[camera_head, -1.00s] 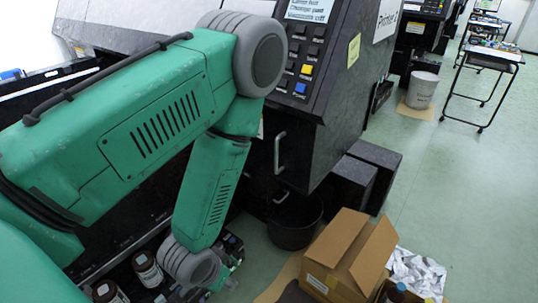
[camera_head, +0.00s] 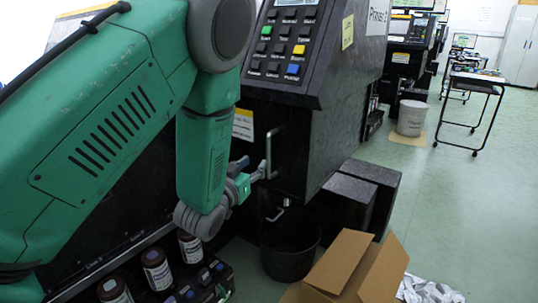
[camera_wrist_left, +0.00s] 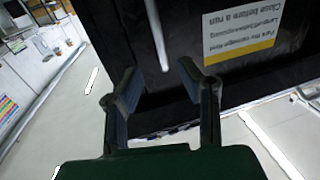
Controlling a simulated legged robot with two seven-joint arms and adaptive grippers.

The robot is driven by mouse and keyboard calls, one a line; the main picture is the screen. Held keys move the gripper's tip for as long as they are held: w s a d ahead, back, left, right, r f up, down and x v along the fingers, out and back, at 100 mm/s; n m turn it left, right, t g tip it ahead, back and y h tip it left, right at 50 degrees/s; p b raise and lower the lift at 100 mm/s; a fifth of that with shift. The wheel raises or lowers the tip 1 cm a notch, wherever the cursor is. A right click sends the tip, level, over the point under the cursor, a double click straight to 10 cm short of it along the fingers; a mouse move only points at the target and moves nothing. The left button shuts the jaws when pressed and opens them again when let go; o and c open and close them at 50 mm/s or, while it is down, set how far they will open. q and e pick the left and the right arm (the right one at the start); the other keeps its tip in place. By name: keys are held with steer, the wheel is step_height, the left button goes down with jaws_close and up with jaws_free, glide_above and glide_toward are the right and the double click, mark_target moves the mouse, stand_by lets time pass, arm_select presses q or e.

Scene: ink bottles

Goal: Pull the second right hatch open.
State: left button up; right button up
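The black printer's hatch (camera_head: 287,170) carries a silver upright bar handle (camera_head: 271,152); the hatch looks shut. In the left wrist view the handle (camera_wrist_left: 157,35) lies ahead of the fingertips, in line with the gap between them. My left gripper (camera_head: 256,172) is close to the handle's lower part in the head view. In the left wrist view it (camera_wrist_left: 158,75) is open, with nothing between its fingers. A yellow and white label (camera_head: 243,125) is on the dark face left of the handle; it also shows in the left wrist view (camera_wrist_left: 245,32). My right gripper is out of view.
A silver hooked fitting (camera_head: 281,211) hangs below the hatch, above a black bucket (camera_head: 290,250). Brown bottles (camera_head: 157,268) stand at lower left. A cardboard box (camera_head: 350,270) and black blocks (camera_head: 345,205) are to the right.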

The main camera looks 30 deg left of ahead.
arm_select(q)
steer(key=b, duration=0.2)
glide_above(269, 174)
steer(key=shift+w+a, duration=0.25)
steer(key=shift+w, duration=0.1)
jaws_close()
